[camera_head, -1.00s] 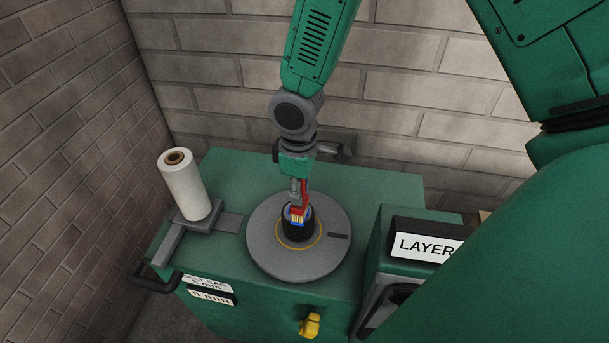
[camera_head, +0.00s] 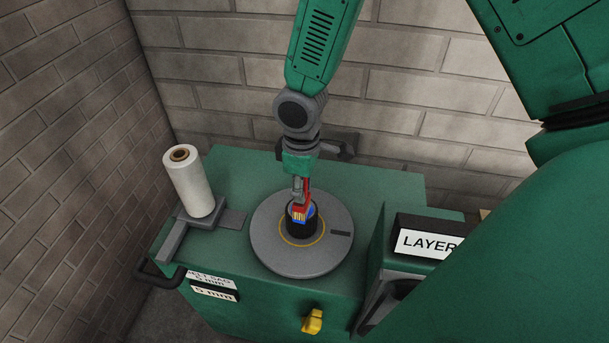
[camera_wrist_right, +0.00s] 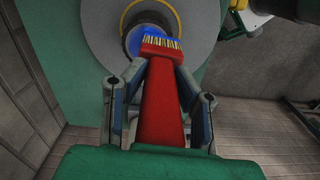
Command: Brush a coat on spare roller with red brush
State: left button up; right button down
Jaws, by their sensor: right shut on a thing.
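The red brush (camera_head: 303,203) is in my right gripper (camera_head: 301,190), which is shut on its handle. The handle (camera_wrist_right: 162,108) fills the space between the fingers (camera_wrist_right: 161,66) in the wrist view. The pale, yellowish bristles (camera_wrist_right: 161,44) point at the roller's blue top. The spare roller appears to be the short black cylinder (camera_head: 301,226) standing upright on the grey round plate (camera_head: 270,249). The bristles overlap the roller's top edge; exact contact is hard to tell. My left gripper is not in view.
A white roll (camera_head: 190,184) stands on a grey bracket at the left of the green cabinet (camera_head: 378,186). A box labelled LAYER (camera_head: 425,243) stands at the right. A yellow knob (camera_head: 312,321) is on the front. A brick wall is close behind.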

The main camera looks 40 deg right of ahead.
jog(key=shift+w+d+r, duration=0.15)
jog(key=shift+d+r, duration=0.05)
jog(key=shift+w+d+p, duration=0.15)
jog(key=shift+d+p, duration=0.15)
jog(key=shift+p, duration=0.15)
jog(key=shift+w+d+f, duration=0.1)
jog(key=shift+w+d, duration=0.15)
jog(key=shift+d, duration=0.65)
jog(key=shift+d+f+p, duration=0.2)
jog(key=shift+d+p, duration=0.1)
jog(key=shift+d, duration=0.3)
jog(key=shift+a+r, duration=0.1)
jog(key=shift+a, duration=0.7)
jog(key=shift+d, duration=0.55)
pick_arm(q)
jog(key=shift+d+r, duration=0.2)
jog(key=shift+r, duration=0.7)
pick_arm(e)
jog(key=shift+a, duration=0.1)
